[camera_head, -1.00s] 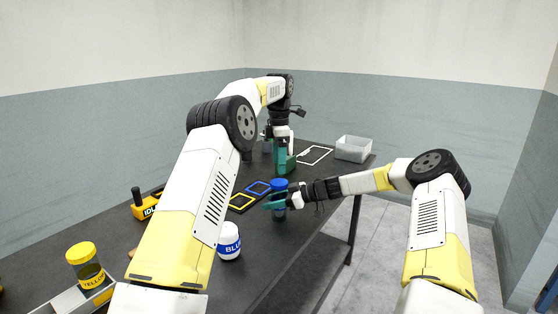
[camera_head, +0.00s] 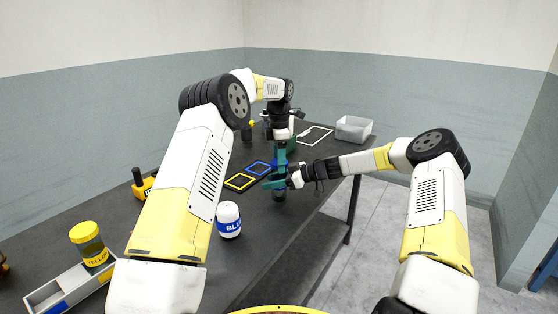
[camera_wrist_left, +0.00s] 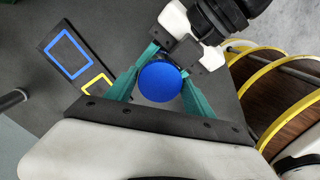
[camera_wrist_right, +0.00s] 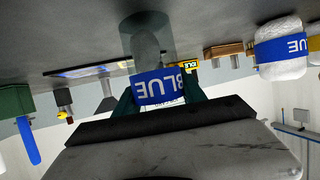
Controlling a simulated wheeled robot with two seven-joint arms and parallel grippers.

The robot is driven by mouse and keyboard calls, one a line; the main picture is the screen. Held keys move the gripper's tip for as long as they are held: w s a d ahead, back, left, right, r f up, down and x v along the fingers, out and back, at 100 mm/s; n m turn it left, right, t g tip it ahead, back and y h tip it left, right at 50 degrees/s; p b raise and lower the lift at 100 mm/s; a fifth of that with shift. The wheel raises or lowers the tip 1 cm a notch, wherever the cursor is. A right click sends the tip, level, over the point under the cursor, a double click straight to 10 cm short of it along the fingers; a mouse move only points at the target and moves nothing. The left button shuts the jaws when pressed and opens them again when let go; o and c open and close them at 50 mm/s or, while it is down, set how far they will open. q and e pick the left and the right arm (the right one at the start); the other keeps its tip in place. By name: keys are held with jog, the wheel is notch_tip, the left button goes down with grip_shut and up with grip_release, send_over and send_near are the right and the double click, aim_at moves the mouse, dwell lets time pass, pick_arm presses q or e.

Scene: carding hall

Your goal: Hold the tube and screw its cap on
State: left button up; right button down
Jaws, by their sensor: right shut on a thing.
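A clear tube with a blue label (camera_wrist_right: 158,86) is held by my right gripper (camera_head: 272,182). Its lower end (camera_head: 279,196) shows below the fingers in the head view. The right gripper is shut on the tube. The round blue cap (camera_wrist_left: 160,82) is seen from above in the left wrist view, in line with the tube. My left gripper (camera_head: 281,169) points down over it, with teal fingers on both sides of the cap and apparent gaps. The cap is hidden in the head view. I cannot tell how the cap is seated.
A white jar labelled BLUE (camera_head: 229,221) stands on the dark table nearer me. A yellow-capped jar (camera_head: 87,240) stands by a grey tray (camera_head: 64,291) at the left. Yellow (camera_head: 240,181) and blue (camera_head: 258,168) frames lie left of the grippers. A pale bin (camera_head: 354,128) stands at the back right.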

pick_arm(q)
jog(key=c, duration=1.1)
jog(key=shift+o, duration=0.2)
jog(key=m, duration=1.3)
jog(key=o, duration=1.5)
jog(key=shift+o, duration=0.2)
jog(key=shift+r, duration=2.25)
jog(key=shift+c, duration=0.4)
